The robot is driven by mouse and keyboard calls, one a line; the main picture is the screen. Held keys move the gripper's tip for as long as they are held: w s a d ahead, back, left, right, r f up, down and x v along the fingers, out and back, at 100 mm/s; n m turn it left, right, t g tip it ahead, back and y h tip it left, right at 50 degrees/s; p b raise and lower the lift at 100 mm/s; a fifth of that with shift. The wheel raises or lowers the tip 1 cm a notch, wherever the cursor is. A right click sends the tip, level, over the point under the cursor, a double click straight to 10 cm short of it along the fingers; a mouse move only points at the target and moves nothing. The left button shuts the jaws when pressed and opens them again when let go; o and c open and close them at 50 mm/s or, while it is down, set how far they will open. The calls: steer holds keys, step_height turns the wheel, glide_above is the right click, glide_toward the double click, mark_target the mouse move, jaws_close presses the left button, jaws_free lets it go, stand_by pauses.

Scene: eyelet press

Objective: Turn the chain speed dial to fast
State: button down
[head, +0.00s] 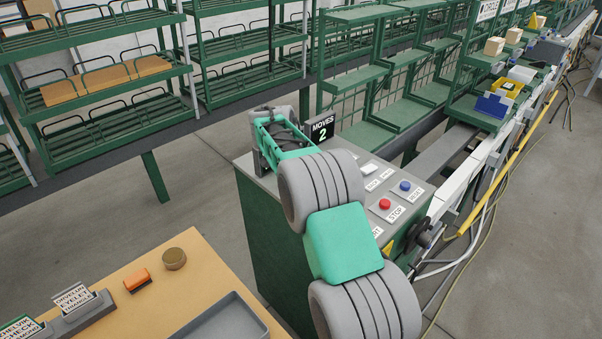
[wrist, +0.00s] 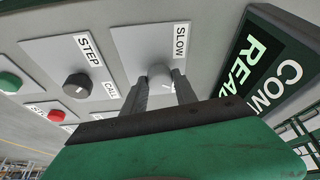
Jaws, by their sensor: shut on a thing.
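The chain speed dial is a light grey round knob (wrist: 159,74) on a pale plate (wrist: 128,38) in the wrist view. A SLOW label (wrist: 180,41) stands beside it; no FAST label shows. A short white mark shows on the knob's edge, towards the lower right of the picture. My gripper (wrist: 161,91) is shut on the knob, with one dark finger on each side. In the head view my arm covers part of the green control cabinet (head: 262,225), and the dial and fingertips are hidden.
Beside the dial are a black STEP knob (wrist: 76,86), a red button (wrist: 56,115) and a green button (wrist: 9,82). A dark sign (wrist: 268,62) stands close on the other side. A MOVES display (head: 322,129) reads 2. A wooden table (head: 120,310) stands at lower left.

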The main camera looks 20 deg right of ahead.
steer(key=c, duration=1)
jaws_free()
steer(key=v, duration=0.8)
steer(key=shift+b, duration=0.3)
steer(key=shift+s, duration=0.1)
steer(key=s+a+r+n+t+y, duration=0.1)
steer(key=s+a+r+n, duration=0.15)
steer(key=s, duration=0.55)
steer(key=s+a+r+n+y, duration=0.1)
steer(key=s+a+r+n, duration=0.2)
steer(key=s, duration=0.5)
steer(key=s+a+f+n+y, duration=0.1)
steer(key=s+a+f+n, duration=0.1)
steer(key=s, duration=0.5)
steer(key=s+a+f+n, duration=0.3)
steer(key=s+f+n, duration=0.1)
steer(key=s, duration=0.4)
steer(key=shift+s+a+t+y, duration=0.25)
steer(key=shift+a+t+y, duration=0.05)
steer(key=shift+t+y, duration=0.1)
